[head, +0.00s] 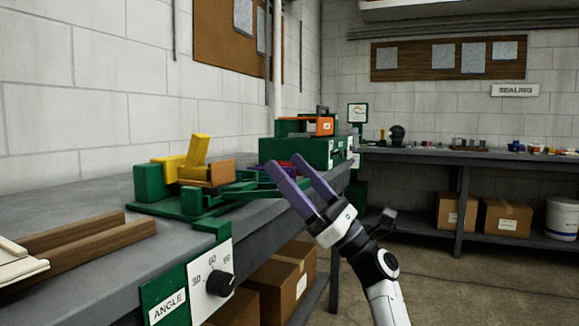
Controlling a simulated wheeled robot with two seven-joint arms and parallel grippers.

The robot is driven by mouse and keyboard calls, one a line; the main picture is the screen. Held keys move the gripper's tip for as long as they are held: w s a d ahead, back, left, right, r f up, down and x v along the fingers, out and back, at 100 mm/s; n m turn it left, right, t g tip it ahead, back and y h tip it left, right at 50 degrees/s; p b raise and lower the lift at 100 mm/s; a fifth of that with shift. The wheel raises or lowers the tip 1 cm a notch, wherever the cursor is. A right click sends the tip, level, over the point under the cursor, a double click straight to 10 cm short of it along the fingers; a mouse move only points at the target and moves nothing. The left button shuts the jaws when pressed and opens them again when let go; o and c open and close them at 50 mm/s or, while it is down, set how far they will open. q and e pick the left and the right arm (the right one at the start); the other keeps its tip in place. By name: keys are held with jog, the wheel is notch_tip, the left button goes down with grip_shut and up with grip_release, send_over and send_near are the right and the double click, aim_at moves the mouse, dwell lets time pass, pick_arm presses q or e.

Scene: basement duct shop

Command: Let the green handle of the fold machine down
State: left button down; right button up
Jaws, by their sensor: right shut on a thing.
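The fold machine (190,204) stands on the workbench at left centre, with a green base, yellow upper parts (183,163) and an orange-brown block (221,173). Its green handle (262,190) reaches out to the right, roughly level, towards my right gripper. My right gripper (285,164), with purple fingers, comes up from the lower right and is shut on the green handle. The fingers partly hide the handle's outer end, so the exact grip is hard to see. My left gripper is out of view.
An ANGLE panel (179,290) with a black knob (220,284) hangs on the bench front. Wooden rails (95,240) lie at the bench's left. A green machine with an orange top (306,127) stands behind. Boxes (284,281) sit below. The floor at right is clear.

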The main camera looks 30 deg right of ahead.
pick_arm(q)
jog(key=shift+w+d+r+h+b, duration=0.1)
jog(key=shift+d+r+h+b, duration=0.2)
jog(key=shift+b, duration=0.1)
pick_arm(e)
jog(key=shift+v, duration=1)
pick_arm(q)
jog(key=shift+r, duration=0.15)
pick_arm(e)
jog(key=shift+w+f, duration=0.1)
jog(key=shift+f, duration=0.05)
jog(key=o, duration=1.4)
jog(key=shift+d, duration=0.1)
jog(key=shift+o, duration=0.6)
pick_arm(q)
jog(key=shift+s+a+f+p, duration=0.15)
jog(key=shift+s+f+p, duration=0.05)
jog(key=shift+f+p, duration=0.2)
pick_arm(e)
jog(key=v, duration=1)
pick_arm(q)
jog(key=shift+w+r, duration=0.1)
pick_arm(e)
jog(key=shift+f, duration=0.15)
